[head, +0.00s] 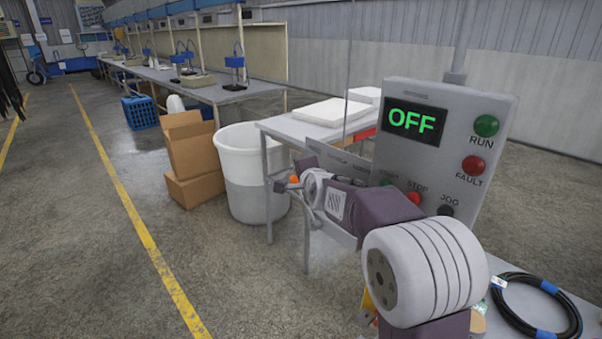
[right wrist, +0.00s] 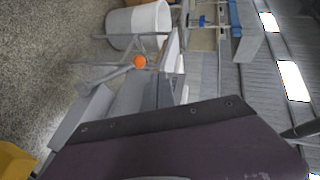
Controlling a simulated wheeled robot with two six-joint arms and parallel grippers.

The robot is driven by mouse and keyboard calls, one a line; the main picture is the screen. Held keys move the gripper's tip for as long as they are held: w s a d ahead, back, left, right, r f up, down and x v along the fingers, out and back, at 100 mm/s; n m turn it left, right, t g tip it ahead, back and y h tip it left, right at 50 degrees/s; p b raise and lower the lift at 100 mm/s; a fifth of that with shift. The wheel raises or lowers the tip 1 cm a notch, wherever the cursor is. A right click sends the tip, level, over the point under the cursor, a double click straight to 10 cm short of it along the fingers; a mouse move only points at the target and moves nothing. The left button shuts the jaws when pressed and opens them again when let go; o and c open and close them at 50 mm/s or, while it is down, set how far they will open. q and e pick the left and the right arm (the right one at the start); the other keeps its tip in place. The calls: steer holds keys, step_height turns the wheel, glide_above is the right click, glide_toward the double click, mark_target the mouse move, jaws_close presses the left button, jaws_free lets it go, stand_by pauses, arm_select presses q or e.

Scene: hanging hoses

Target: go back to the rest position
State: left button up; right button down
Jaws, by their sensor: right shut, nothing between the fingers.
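My right arm comes in from the lower right in the head view, in front of the control box. My right gripper (head: 285,184) is at its far end, beside the near table's left legs. It is shut with nothing in it. A small orange round thing (head: 294,179) shows right by the gripper. It also shows in the right wrist view (right wrist: 139,62); I cannot tell whether it touches the gripper. My left gripper is not in view.
A grey control box (head: 455,125) reads OFF, with RUN and FAULT lamps. A coiled black hose (head: 575,322) with blue bands lies at the lower right. A white bin (head: 243,190) and cardboard boxes (head: 190,145) stand beyond my gripper. The floor at left is clear.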

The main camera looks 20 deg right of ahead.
steer(key=s+a+f+n+g+y, duration=0.1)
steer(key=s+a+f+n+g, duration=0.25)
steer(key=s+f, duration=0.5)
steer(key=s+a+f+n+g+y, duration=0.1)
steer(key=s+a+f+n+g, duration=0.25)
steer(key=s+f, duration=0.45)
steer(key=s+f+n+g, duration=0.5)
steer(key=s+f+n, duration=0.5)
steer(key=s, duration=0.6)
steer(key=shift+s+f+g, duration=0.2)
steer(key=shift+f+g, duration=0.2)
steer(key=shift+f, duration=0.15)
